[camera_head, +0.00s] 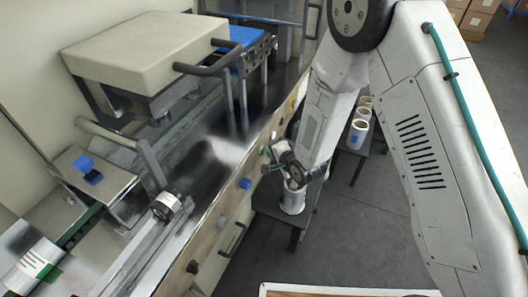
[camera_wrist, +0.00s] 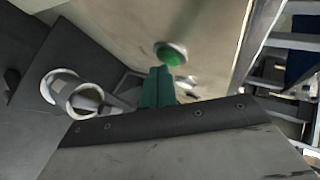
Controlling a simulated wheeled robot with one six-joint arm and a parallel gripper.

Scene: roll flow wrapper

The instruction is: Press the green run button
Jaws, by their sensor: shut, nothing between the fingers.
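The green run button (camera_wrist: 171,53) sits on the beige front panel of the machine in the wrist view. It is round and domed with a pale rim. My gripper (camera_wrist: 160,73) is shut and empty, its teal fingers pressed together. The fingertips appear just below the button in the picture, overlapping its lower edge. I cannot tell whether they touch it. In the head view my gripper (camera_head: 268,160) is at the machine's front panel, with the button there small and mostly hidden by the fingers.
The wrapping machine (camera_head: 140,55) fills the left. A white roll (camera_head: 292,203) stands on a dark low stand below my wrist; more rolls (camera_head: 357,134) stand behind. The grey floor is clear at right.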

